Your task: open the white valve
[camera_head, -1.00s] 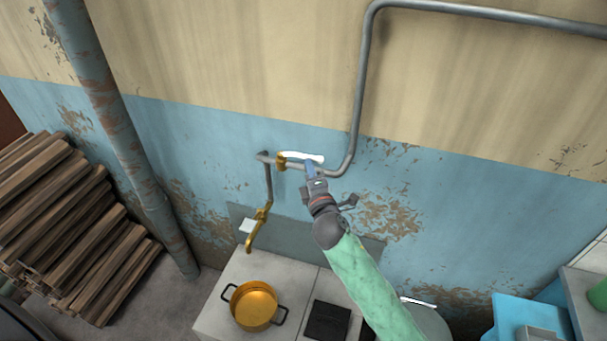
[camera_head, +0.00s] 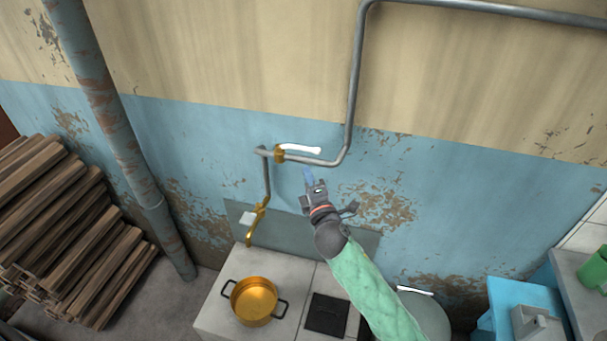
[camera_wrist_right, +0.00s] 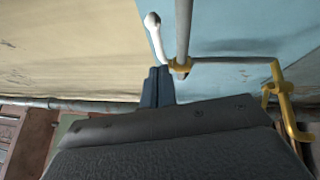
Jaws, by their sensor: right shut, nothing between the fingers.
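The white valve handle (camera_head: 300,148) sits on a brass fitting (camera_head: 280,154) on the grey pipe by the blue wall. It lies nearly along the pipe, tilted slightly. The handle also shows in the right wrist view (camera_wrist_right: 155,36), near the pipe. My right gripper (camera_head: 308,174) is shut and empty, a little below the handle in the head view. Its blue fingers (camera_wrist_right: 157,86) show pressed together in the wrist view, with the handle's near end just beyond their tips. I cannot tell whether they touch it. My left gripper is not in view.
A brass tap (camera_head: 257,219) hangs on the pipe below the valve. A golden pot (camera_head: 254,303) stands on the white stove (camera_head: 222,316). Stacked wood (camera_head: 60,215) lies at the left. A blue cabinet (camera_head: 512,297) stands at the lower right.

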